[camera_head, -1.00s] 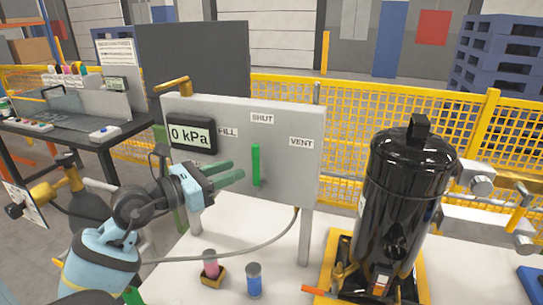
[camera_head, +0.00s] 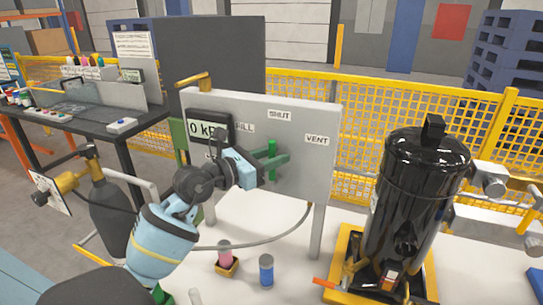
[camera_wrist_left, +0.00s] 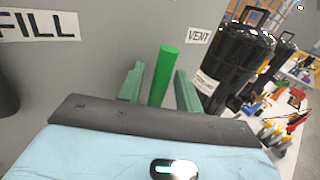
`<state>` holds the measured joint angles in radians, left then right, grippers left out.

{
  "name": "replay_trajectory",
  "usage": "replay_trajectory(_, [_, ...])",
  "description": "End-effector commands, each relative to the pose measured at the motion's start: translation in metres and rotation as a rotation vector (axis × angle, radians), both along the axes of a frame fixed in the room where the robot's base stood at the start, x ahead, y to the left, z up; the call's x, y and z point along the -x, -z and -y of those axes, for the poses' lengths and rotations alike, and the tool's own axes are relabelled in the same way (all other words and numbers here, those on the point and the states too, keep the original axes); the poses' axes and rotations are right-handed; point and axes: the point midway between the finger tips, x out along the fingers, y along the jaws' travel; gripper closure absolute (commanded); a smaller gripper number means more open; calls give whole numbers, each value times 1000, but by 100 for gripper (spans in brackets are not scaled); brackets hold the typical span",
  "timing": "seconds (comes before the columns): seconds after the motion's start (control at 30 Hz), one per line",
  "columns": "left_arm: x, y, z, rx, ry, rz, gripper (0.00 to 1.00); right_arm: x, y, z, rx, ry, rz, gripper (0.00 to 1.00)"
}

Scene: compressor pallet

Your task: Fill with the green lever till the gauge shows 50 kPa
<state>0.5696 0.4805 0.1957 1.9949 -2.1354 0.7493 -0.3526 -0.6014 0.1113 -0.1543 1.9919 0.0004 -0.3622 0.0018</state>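The green lever (camera_head: 271,148) stands upright on the grey panel (camera_head: 318,175), below the SHUT label (camera_head: 279,114). My left gripper (camera_head: 275,163) is at the lever. In the left wrist view the lever (camera_wrist_left: 163,76) stands between the two open green fingers (camera_wrist_left: 159,92), with a gap visible on each side. My right gripper is not in view.
The black compressor (camera_head: 418,205) stands in a yellow tray right of the panel. A hose runs below the panel. A pink part (camera_head: 224,250) and a blue cylinder (camera_head: 266,270) stand on the white surface in front. A yellow mesh fence (camera_head: 365,125) is behind.

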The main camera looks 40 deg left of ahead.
Motion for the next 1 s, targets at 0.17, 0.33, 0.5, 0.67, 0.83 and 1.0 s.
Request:
replay_trajectory(0.17, [0, 1, 0, 1, 0, 0, 67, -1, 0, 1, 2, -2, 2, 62])
replay_trajectory(0.33, [0, 0, 0, 1, 0, 0, 89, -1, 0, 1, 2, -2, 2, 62])
replay_trajectory(0.5, [0, 0, 0, 1, 0, 0, 100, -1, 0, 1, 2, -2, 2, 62])
replay_trajectory(0.67, [0, 1, 0, 1, 0, 0, 100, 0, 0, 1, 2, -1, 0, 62])
replay_trajectory(0.83, [1, 1, -1, 19, 1, 2, 100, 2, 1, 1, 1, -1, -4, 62])
replay_trajectory(1.0, [2, 3, -7, 82, 0, 15, 100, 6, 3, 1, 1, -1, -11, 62])
